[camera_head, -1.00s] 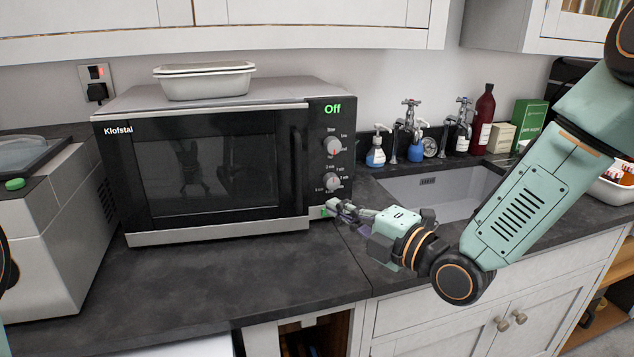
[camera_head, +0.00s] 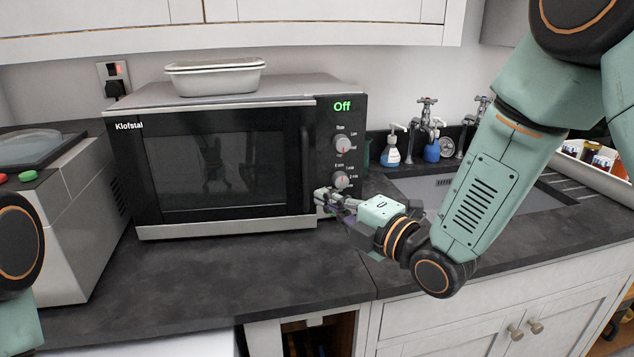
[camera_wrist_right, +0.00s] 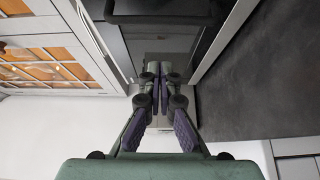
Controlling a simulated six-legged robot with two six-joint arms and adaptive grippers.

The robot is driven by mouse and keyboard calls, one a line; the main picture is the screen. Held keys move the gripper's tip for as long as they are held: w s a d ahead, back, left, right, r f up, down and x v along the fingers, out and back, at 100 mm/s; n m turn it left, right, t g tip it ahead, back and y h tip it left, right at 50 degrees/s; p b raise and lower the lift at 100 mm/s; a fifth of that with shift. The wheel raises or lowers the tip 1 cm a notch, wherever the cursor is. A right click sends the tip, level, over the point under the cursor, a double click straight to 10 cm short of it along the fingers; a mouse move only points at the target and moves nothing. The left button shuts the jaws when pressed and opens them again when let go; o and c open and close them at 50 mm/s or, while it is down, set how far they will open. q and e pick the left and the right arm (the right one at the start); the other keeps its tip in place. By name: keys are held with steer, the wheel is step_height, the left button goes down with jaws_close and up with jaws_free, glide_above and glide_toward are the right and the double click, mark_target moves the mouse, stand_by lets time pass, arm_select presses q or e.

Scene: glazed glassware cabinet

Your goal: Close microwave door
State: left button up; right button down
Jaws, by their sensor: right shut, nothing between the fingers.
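The microwave (camera_head: 225,228) stands on the dark counter, its control panel on the right with a green "Off" display. Its dark glass door (camera_head: 215,170) looks shut in the head view, with a black vertical handle (camera_head: 306,158) at the door's right edge. My right gripper (camera_head: 322,196) is shut and empty, its fingertips at the lower right of the microwave front, near the handle's lower end. Whether they touch it I cannot tell. The shut fingers (camera_wrist_right: 160,72) also show in the right wrist view, pointing along a dark glossy surface. My left gripper is not in view.
A white lidded dish (camera_head: 214,80) sits on top of the microwave. A grey appliance (camera_head: 85,235) stands to its left. A sink (camera_head: 445,184) and soap bottles (camera_head: 391,150) are at the right. The counter (camera_head: 225,285) before the microwave is clear.

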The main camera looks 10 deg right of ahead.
steer(key=x, duration=0.4)
glide_toward(300, 167)
steer(key=x, duration=0.5)
steer(key=shift+w+r+b, duration=0.15)
steer(key=shift+w+b, duration=0.15)
steer(key=shift+b, duration=0.1)
steer(key=shift+s+a, duration=0.1)
steer(key=shift+s, duration=0.05)
stand_by(0.4)
